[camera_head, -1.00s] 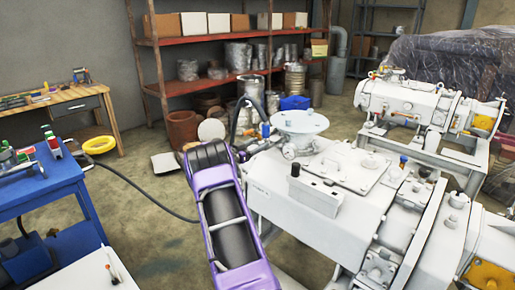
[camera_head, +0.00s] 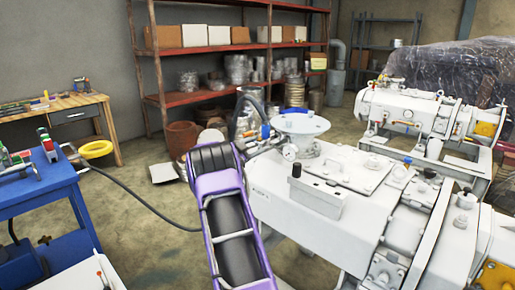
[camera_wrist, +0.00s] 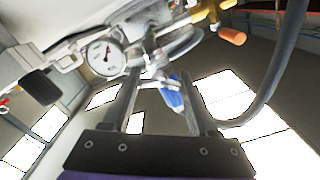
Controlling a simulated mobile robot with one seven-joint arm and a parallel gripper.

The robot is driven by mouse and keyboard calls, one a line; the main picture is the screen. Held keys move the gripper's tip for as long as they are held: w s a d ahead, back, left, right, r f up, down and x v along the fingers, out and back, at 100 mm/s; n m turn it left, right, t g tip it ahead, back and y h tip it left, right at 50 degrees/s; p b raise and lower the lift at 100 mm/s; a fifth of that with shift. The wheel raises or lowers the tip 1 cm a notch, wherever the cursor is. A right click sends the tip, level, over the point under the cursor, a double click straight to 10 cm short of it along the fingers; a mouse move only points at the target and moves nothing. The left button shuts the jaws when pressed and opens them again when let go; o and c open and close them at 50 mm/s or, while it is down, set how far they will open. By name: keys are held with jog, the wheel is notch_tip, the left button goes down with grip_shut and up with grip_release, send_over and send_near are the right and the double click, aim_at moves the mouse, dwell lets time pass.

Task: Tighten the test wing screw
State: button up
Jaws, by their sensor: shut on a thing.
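In the wrist view, my gripper (camera_wrist: 157,80) has its two grey fingers around a small pale metal piece (camera_wrist: 153,84), which appears to be the test wing screw on the pump's fittings. Its wings are too small and blurred to make out. A blue handle (camera_wrist: 173,96) hangs just beyond, beside the right finger. A round white gauge (camera_wrist: 102,57) sits left of the fingertips. In the head view, the gauge (camera_head: 290,152) and blue handle (camera_head: 265,131) show beside the white vacuum pump (camera_head: 320,225). My purple arm hides most of the gripper there.
The pump's round flange (camera_head: 300,124) stands close by the fittings. A dark hose (camera_wrist: 272,75) curves past on the right in the wrist view. A blue cart (camera_head: 40,200) and wooden bench (camera_head: 65,102) stand left, red shelves (camera_head: 215,92) behind.

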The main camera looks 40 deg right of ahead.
dwell(0.3)
jog(key=o, duration=1.4)
jog(key=shift+a, duration=0.1)
jog(key=a, duration=0.5)
jog(key=s+a, duration=0.1)
jog(key=a, duration=0.5)
jog(key=a+p, duration=0.1)
jog(key=a, duration=0.5)
jog(key=shift+s+a, duration=0.1)
jog(key=shift+s, duration=0.15)
